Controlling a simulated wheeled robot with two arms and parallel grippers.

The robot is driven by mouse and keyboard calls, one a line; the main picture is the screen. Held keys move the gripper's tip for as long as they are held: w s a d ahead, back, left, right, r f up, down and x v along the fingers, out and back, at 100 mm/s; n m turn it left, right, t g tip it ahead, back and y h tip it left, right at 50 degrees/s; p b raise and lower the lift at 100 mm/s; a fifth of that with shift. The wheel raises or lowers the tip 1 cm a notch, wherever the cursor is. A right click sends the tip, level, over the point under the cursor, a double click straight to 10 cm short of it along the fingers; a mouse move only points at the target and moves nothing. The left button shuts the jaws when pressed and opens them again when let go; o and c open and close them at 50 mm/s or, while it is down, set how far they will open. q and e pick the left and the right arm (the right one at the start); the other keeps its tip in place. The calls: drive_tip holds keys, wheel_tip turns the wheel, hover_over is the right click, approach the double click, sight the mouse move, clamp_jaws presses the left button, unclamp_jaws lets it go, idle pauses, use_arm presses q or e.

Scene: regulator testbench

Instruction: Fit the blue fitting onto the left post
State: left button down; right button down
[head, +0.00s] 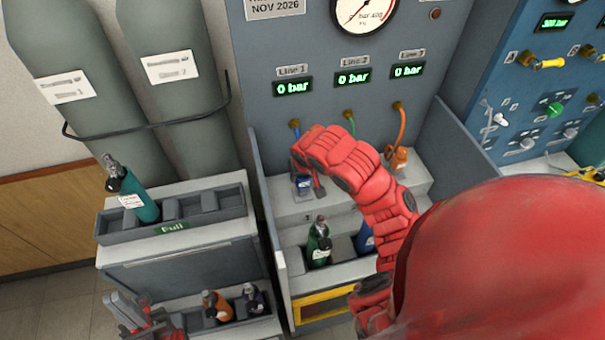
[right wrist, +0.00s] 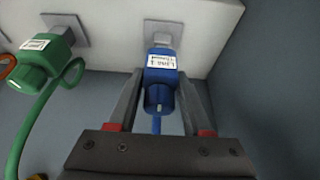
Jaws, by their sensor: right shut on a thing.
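The blue fitting (right wrist: 160,80), with a white label, sits between the fingers of my right gripper (right wrist: 160,105), which is shut on it. Its blue hose runs away toward the bottom of the right wrist view. Just beyond the fitting is the left post (right wrist: 163,38) on a square grey plate; the two line up closely, but I cannot tell how far they are joined. In the head view the blue fitting (head: 303,184) shows below my red right arm, at the left end of the ledge. My left gripper (head: 143,318) is low at the left; its opening is unclear.
A green fitting (right wrist: 45,60) stands on its plate beside the blue one. An orange fitting (head: 398,160) is further right on the ledge (head: 413,178). Green (head: 319,243) and blue (head: 364,238) bottles stand below. A bottle rack (head: 225,198) is at the left.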

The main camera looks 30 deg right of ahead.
drive_tip(key=shift+f+b, duration=0.35)
drive_tip(key=shift+f, duration=0.35)
drive_tip(key=shift+c, duration=1.2)
unclamp_jaws()
drive_tip(key=p+v, duration=0.3)
drive_tip(key=v, duration=1.4)
drive_tip(key=shift+s+r+p, duration=0.2)
drive_tip(key=shift+p, duration=0.2)
